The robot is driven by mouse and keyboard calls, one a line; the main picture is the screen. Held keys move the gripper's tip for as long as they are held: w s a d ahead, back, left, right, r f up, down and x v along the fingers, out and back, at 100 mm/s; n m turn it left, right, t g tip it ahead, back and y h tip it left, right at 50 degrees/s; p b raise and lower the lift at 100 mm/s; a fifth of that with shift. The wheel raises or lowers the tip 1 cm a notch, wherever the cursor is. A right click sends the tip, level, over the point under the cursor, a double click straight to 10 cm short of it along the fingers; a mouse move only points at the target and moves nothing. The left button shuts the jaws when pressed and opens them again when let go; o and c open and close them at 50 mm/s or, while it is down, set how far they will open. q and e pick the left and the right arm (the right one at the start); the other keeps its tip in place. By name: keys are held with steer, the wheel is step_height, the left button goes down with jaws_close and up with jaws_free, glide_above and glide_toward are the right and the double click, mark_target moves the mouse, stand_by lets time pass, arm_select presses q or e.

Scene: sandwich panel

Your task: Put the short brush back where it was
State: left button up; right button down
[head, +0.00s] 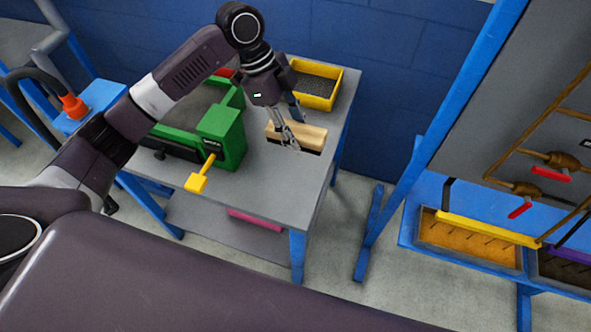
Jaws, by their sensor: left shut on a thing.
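The short brush (311,136) shows as a pale wooden block at the right side of the grey table. A dark strip lies along its lower edge; I cannot tell whether it is bristles or shadow. My left gripper (288,141) comes down from above and is shut on the short brush, its fingers covering part of the block. I cannot tell whether the brush rests on the table or is just above it. My right gripper is not in view.
The grey table (285,195) holds a green machine (225,135) with a yellow handle (198,180), left of the brush. A yellow bin (318,99) with dark contents stands behind it. The table's front right is clear. A blue-framed rack (405,205) stands to the right.

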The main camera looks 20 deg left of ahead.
arm_select(q)
step_height(320, 180, down, 11)
steer(key=shift+f+p, duration=0.15)
steer(key=shift+p, duration=0.7)
steer(key=shift+f+p, duration=0.3)
steer(key=shift+f, duration=2.05)
steer(key=o, duration=1)
steer(key=shift+b+v, duration=1.45)
steer(key=shift+v, duration=4.6)
